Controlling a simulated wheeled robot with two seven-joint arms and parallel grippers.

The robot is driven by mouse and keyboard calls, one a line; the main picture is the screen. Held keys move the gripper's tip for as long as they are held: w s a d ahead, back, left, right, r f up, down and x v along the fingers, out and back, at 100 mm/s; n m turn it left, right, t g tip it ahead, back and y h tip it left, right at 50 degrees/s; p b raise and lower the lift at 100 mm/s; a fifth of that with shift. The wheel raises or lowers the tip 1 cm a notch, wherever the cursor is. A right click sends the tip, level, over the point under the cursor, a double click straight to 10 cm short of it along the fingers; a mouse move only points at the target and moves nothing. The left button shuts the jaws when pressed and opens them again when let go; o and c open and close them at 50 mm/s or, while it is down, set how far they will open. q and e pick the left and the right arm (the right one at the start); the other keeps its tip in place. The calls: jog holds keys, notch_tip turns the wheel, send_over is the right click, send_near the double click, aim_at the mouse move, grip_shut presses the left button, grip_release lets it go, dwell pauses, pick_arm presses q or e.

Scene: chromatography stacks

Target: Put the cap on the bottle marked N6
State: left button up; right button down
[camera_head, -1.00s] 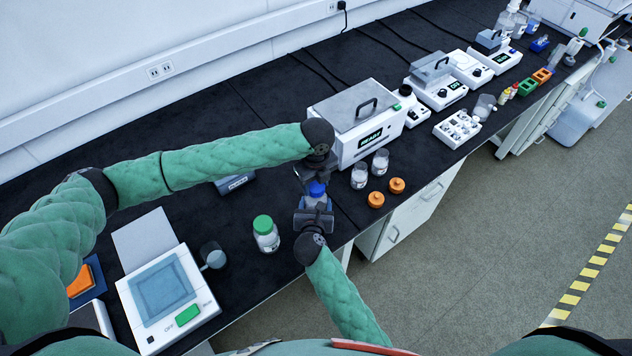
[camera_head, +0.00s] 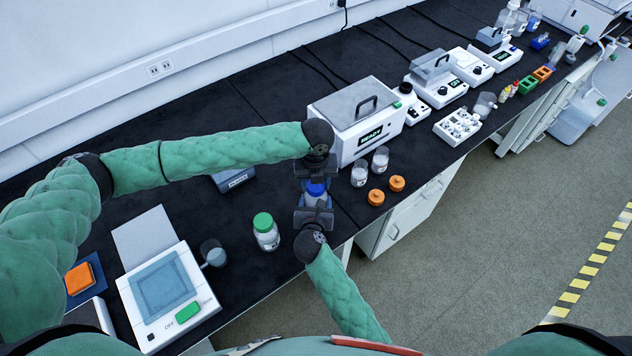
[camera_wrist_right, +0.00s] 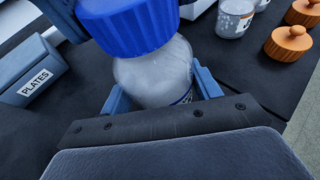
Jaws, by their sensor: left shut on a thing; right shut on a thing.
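A clear bottle (camera_wrist_right: 155,75) stands between the fingers of my right gripper (camera_wrist_right: 160,98), which is shut on it. Its label is mostly hidden and I cannot read it. In the head view the right gripper (camera_head: 315,212) is at the bench's front part. A ribbed blue cap (camera_wrist_right: 125,25) is at the bottle's mouth; I cannot tell whether it is seated. It also shows in the head view (camera_head: 316,189). My left gripper (camera_head: 316,182) is above, shut on the blue cap.
A green-capped bottle (camera_head: 266,232) stands to the left. Two uncapped bottles (camera_head: 360,175) and two orange caps (camera_head: 376,197) are to the right, near a white READY machine (camera_head: 375,135). A PLATES box (camera_wrist_right: 30,75) lies behind. A balance (camera_head: 165,295) is at front left.

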pick_arm(q)
jog(key=m, duration=1.4)
jog(key=shift+w+a, duration=0.1)
jog(key=o, duration=0.9)
jog(key=shift+o, duration=0.2)
jog(key=shift+r, duration=2.25)
jog(key=shift+c, duration=0.5)
